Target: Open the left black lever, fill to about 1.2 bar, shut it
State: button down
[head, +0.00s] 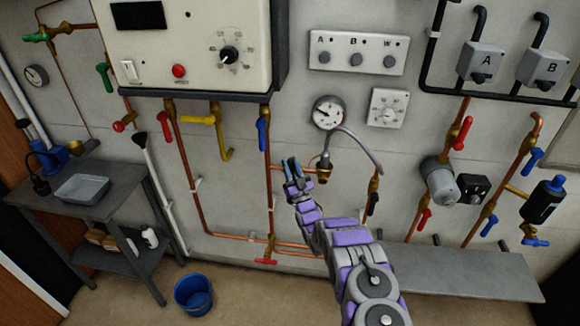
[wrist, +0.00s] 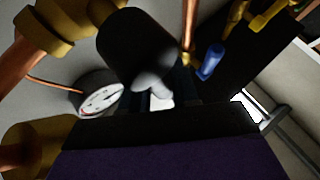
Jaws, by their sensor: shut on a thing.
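My gripper (head: 291,167) is raised to the wall, just left of the brass valve (head: 323,168) at the left end of the grey filling hose (head: 362,143). In the wrist view a black lever grip (wrist: 138,48) sits close up at my jaws, beside brass fittings. My gripper is shut on it; in the head view my fingers hide the lever. The right black lever (head: 373,204) hangs down at the hose's other end. The round pressure gauge (head: 328,112) is just above; it also shows in the wrist view (wrist: 100,97). Its reading is too small to tell.
A blue lever (head: 263,134) is on the pipe left of my gripper, and a red one (head: 266,261) is low down. The boiler (head: 190,45) hangs above left. A grey bench (head: 455,272) stands at lower right and a blue bucket (head: 193,295) on the floor.

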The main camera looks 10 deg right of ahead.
jog(key=shift+f, duration=0.25)
jog(key=c, duration=1.3)
grip_release()
jog(key=o, duration=0.4)
jog(key=shift+r, duration=0.15)
jog(key=shift+c, duration=0.2)
jog(key=shift+s, duration=0.1)
jog(key=p+v, duration=0.3)
jog(key=v, duration=1.4)
jog(key=shift+d+p, duration=0.2)
jog(key=shift+p, duration=0.15)
jog(key=shift+s+f, duration=0.15)
jog(key=shift+f, duration=0.15)
